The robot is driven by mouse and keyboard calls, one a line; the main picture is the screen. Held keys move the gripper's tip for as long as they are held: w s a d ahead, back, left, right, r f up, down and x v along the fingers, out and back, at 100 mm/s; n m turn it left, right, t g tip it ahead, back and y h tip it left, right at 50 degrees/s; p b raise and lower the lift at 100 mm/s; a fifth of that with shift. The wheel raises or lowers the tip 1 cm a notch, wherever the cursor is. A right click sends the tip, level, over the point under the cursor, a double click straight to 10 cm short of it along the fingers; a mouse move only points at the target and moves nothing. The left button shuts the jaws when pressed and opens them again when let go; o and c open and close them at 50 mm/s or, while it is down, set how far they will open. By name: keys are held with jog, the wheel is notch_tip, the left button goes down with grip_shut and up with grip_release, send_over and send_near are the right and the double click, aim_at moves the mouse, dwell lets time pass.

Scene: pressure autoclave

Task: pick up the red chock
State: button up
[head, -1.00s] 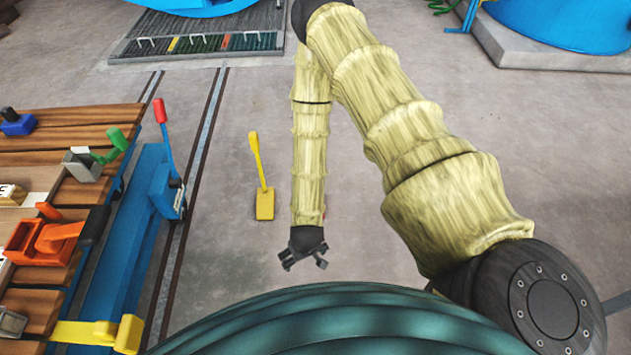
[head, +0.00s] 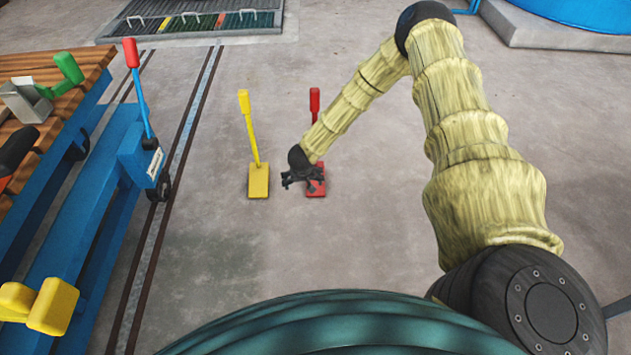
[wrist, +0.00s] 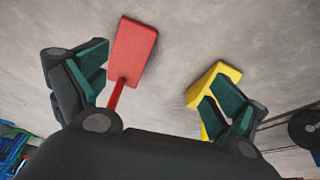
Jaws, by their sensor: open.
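The red chock (head: 318,187) stands on the concrete floor, with its thin handle rising to a red grip (head: 314,97). My forearm and gripper hide part of it in the head view. My gripper (head: 299,183) is open and empty, in front of the chock and a little to its left in that view. In the wrist view the red chock (wrist: 133,52) lies beyond the left finger, toward the inside of the open jaws (wrist: 165,95). Nothing is between the fingers' pads. I cannot tell the gap between gripper and chock.
A yellow chock (head: 258,181) with an upright handle stands just left of the red one; it also shows behind the right finger in the wrist view (wrist: 223,72). A blue trolley (head: 75,215) and floor rails (head: 180,150) are at left. Floor right of the red chock is clear.

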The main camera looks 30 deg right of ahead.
jog(key=shift+m, duration=0.8)
jog(key=w+d+f+b, duration=0.2)
jog(key=d+f, duration=0.1)
jog(key=w+d+f+b, duration=0.2)
jog(key=d+f+b, duration=0.1)
jog(key=w+d+f+b, duration=0.3)
jog(key=d, duration=0.1)
jog(key=shift+d+f, duration=0.1)
jog(key=shift+f, duration=0.05)
jog(key=shift+b+x, duration=2.2)
jog(key=shift+x, duration=0.35)
jog(key=shift+w, duration=0.1)
jog(key=c, duration=1.8)
jog(key=shift+r, duration=0.3)
jog(key=shift+c, duration=0.2)
